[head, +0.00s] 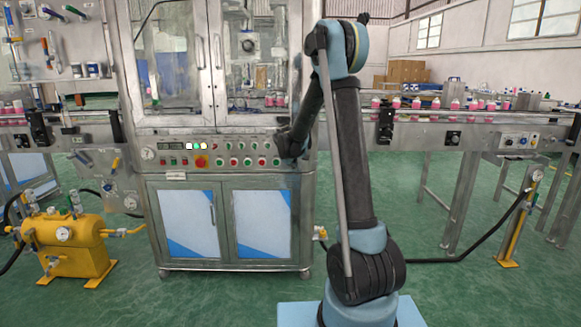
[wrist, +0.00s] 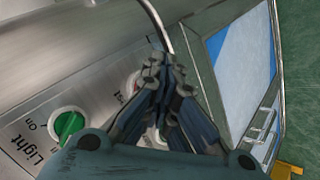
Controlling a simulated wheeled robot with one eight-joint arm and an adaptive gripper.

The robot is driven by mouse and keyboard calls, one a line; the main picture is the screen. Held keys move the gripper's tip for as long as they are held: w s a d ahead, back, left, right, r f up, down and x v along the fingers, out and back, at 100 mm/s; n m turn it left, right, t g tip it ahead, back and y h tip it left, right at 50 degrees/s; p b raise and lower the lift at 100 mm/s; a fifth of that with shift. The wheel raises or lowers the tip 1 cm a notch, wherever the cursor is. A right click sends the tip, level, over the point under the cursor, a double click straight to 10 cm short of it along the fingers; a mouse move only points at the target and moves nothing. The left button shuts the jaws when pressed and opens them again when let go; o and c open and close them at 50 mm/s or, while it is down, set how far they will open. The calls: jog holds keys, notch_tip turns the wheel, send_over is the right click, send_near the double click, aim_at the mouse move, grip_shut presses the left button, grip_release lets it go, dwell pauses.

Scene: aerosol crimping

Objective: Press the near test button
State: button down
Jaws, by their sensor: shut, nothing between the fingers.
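My gripper (head: 287,148) is at the right end of the machine's control panel (head: 215,170). In the wrist view the gripper (wrist: 152,63) is shut and empty, its fingertips close over the panel face. A red control (wrist: 134,84) shows partly behind the fingers, beside a mostly covered label ending in what looks like "st". I cannot tell whether the fingertips touch it. A pale round control (wrist: 153,138) is partly hidden below the fingers. The near test button cannot be told for certain.
A green knob (wrist: 68,123) labelled "Light" sits to the left in the wrist view. Other buttons (head: 234,161) and a red emergency knob (head: 201,161) line the panel. Glass doors (head: 175,60) stand above; a conveyor (head: 450,117) runs to the right.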

jog(key=shift+s, duration=0.85)
jog(key=shift+s, duration=0.1)
jog(key=s, duration=0.4)
jog(key=shift+s+a, duration=0.1)
jog(key=shift+s, duration=0.3)
